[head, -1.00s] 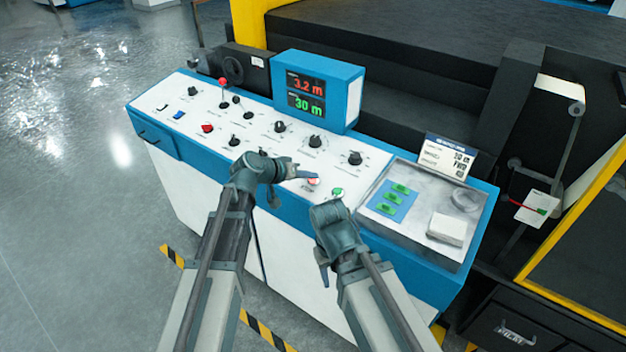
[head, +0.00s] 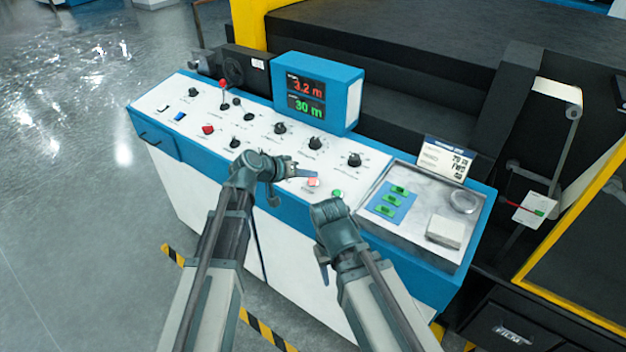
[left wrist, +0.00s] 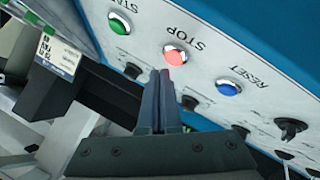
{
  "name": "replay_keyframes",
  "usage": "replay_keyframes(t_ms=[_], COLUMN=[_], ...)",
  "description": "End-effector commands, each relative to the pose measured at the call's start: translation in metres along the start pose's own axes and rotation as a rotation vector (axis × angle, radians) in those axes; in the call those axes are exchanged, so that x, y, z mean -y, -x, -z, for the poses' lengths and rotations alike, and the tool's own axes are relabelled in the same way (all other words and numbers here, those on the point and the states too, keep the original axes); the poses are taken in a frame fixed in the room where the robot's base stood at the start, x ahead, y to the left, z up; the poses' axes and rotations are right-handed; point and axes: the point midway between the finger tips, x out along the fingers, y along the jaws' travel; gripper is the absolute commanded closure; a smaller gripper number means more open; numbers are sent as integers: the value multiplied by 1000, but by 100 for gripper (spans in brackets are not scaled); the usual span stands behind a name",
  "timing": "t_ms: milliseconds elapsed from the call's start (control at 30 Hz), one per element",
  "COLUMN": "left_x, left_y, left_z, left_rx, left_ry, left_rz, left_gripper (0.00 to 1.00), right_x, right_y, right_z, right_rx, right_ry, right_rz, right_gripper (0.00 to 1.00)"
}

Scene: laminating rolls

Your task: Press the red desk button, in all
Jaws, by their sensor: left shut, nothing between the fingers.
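The red button (head: 313,182) sits on the white top of the control desk. It also shows in the left wrist view (left wrist: 175,56), round, silver-rimmed, pinkish red and labelled STOP. My left gripper (head: 311,177) is shut and empty, its fingertips right beside the red button. In the left wrist view the shut fingertips (left wrist: 161,77) reach just short of the button's rim in the picture; I cannot tell whether they touch it. My right gripper (head: 323,277) hangs in front of the desk, pointing down; its fingers are too small to read.
A green START button (left wrist: 119,23) and a blue RESET button (left wrist: 228,87) flank the red one. Several black knobs (head: 316,142) and a red-topped lever (head: 223,84) stand on the panel. A blue display box (head: 352,95) rises behind. A tray (head: 400,235) lies at right.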

Motion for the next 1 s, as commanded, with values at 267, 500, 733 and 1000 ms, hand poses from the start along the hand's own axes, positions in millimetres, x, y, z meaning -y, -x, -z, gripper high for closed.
replay_keyframes(t_ms=[267,500,733,1000], left_x=[-6,-18,-26,-25], left_y=[8,24,36,35], left_z=[6,18,26,25], left_rx=[0,0,0,0], left_ry=[0,0,0,0], left_rz=[0,0,0,0], left_gripper=[100,100,100,100], right_x=[-1,-3,-5,-5], right_y=[11,35,51,49], right_z=[-1,-2,-3,-3], right_rx=[0,0,0,0], right_ry=[0,0,0,0], right_rz=[0,0,0,0], right_gripper=[50,50,50,50])
